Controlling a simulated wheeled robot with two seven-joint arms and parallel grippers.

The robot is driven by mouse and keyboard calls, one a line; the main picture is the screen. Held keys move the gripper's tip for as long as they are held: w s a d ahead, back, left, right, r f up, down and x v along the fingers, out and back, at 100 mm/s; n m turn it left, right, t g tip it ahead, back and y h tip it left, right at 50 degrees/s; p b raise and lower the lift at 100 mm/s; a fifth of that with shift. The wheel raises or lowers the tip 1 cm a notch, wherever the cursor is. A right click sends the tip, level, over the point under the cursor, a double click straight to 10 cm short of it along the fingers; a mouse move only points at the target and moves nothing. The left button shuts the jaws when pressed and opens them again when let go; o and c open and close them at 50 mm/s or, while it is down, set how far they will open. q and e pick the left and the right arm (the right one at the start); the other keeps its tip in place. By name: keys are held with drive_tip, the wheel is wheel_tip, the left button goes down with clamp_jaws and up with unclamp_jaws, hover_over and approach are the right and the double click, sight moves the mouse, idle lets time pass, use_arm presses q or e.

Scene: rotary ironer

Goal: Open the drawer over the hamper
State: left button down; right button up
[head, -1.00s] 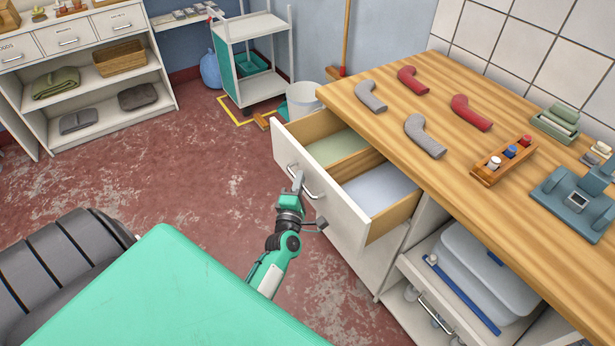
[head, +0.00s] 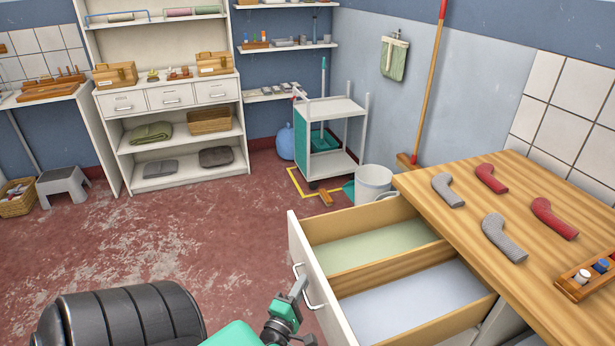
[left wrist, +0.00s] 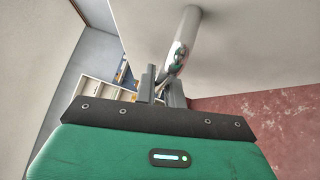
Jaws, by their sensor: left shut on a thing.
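The drawer (head: 380,226) under the wooden counter stands well out from its cabinet. Its inside has a wooden divider between a pale green section and a pale blue-grey section. Its white front (head: 312,262) carries a curved metal handle (head: 309,290), which also shows large in the left wrist view (left wrist: 184,40). My left gripper (head: 298,288) is shut on this handle; its two fingers (left wrist: 160,85) lie around the bar. No hamper is clearly visible now; the space below the drawer is hidden. My right gripper is not in view.
The wooden counter (head: 500,170) holds grey and red curved pieces and a small bottle rack (head: 590,275). A white bucket (head: 373,185) and a white cart (head: 330,140) stand behind the drawer. Shelves (head: 170,130) line the back. The red floor (head: 200,240) left of the drawer is clear.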

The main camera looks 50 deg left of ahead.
use_arm(q)
drive_tip(key=c, duration=1.8)
unclamp_jaws()
drive_tip(key=shift+o, duration=0.2)
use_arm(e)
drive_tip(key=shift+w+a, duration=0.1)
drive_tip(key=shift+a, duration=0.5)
